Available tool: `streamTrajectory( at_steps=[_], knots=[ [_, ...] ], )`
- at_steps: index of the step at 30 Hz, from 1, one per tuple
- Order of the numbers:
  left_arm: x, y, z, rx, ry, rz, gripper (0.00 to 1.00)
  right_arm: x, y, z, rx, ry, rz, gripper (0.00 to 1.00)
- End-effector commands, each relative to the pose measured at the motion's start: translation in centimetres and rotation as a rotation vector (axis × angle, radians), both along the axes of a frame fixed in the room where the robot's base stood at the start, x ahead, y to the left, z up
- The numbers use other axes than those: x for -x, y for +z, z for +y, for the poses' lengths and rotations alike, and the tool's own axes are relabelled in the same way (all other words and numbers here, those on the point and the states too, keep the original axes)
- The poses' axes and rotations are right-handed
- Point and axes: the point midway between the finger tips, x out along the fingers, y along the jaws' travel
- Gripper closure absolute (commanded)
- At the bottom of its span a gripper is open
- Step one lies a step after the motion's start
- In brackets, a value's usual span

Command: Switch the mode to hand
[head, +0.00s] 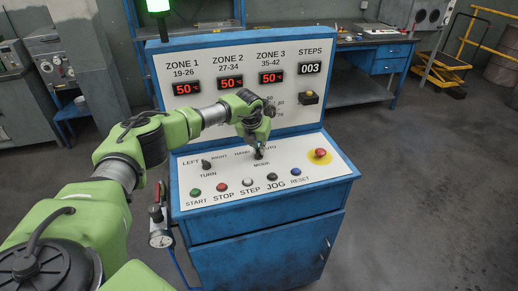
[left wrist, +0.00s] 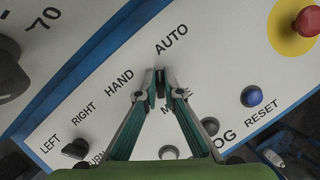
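The sloped white control panel (head: 300,172) carries a small black mode knob (left wrist: 160,84) above the MODE label. The words HAND (left wrist: 119,83) and AUTO (left wrist: 172,38) are printed around it. My left gripper (head: 258,151) is down at the knob. In the left wrist view, the two fingertips of my left gripper (left wrist: 160,80) are closed in on the knob from both sides. The knob looks turned toward AUTO, but the fingers partly hide it and its pointer is unclear. My right gripper is not in view.
Left of it is the TURN knob (head: 207,164). A front row holds several buttons, including green START (head: 195,191) and blue RESET (head: 296,171). A red emergency button (head: 320,153) on yellow is at the right. The upright display panel (head: 240,68) stands behind.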

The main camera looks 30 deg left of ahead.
Motion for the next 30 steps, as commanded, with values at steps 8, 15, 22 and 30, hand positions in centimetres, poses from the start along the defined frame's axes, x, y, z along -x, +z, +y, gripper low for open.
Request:
streamTrajectory(
  at_steps=[8, 15, 22, 30],
  knots=[
    [0.0, 0.0, 0.0, -0.001, 0.035, 0.000, 1.00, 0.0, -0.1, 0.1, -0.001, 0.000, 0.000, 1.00],
    [-0.1, 0.0, 0.0, 0.000, 0.168, -0.001, 1.00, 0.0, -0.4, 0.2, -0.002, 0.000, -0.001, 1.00],
    [-0.1, -0.1, -0.1, 0.000, 0.373, -0.003, 1.00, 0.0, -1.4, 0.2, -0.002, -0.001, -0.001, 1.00],
    [-0.1, -0.2, 0.0, 0.001, 0.632, -0.004, 1.00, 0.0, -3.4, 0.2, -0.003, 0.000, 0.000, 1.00]
  ],
)
